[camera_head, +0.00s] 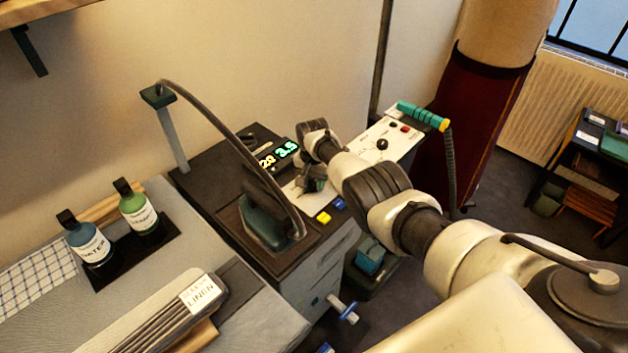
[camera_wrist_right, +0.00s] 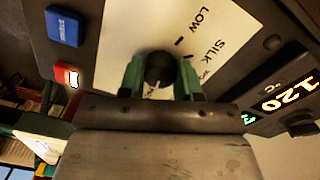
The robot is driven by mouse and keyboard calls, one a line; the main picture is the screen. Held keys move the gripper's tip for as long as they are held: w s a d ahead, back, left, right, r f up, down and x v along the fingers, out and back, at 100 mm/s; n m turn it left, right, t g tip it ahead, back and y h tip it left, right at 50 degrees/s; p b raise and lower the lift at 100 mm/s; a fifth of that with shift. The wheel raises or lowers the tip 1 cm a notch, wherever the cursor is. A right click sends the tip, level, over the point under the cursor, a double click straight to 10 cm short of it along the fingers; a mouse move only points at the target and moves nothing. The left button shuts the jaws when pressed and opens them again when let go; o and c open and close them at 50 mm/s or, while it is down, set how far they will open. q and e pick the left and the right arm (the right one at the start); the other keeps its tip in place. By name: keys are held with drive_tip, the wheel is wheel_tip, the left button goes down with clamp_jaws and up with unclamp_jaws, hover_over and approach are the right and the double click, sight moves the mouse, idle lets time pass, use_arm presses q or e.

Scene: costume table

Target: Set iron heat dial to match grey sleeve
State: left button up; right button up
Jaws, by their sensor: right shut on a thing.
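The heat dial is a round black knob (camera_wrist_right: 160,70) on a white panel marked LOW and SILK. My right gripper (camera_wrist_right: 161,76) has its green fingers on either side of the knob and is shut on it. In the head view the right gripper (camera_head: 314,182) is over the control panel (camera_head: 292,196) and hides the dial. A display (camera_wrist_right: 288,92) beside the panel reads 120 °C. The iron (camera_head: 264,226) rests upright on its dark stand. A grey striped sleeve (camera_head: 148,328) lies at the front left, with a white tag (camera_head: 201,294) reading LINEN. My left gripper is not in view.
A dark hose arches over the iron from a post (camera_head: 172,135). Two bottles, blue (camera_head: 88,243) and green (camera_head: 138,212), stand on the board. Another white panel (camera_head: 378,140) is behind my arm.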

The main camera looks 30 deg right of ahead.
sight(314, 182)
drive_tip(key=shift+r+m, duration=0.1)
drive_tip(key=shift+m, duration=0.2)
drive_tip(key=o, duration=0.9)
wheel_tip(314, 182, up, 6)
drive_tip(key=p, duration=0.3)
drive_tip(key=shift+r, duration=2.4)
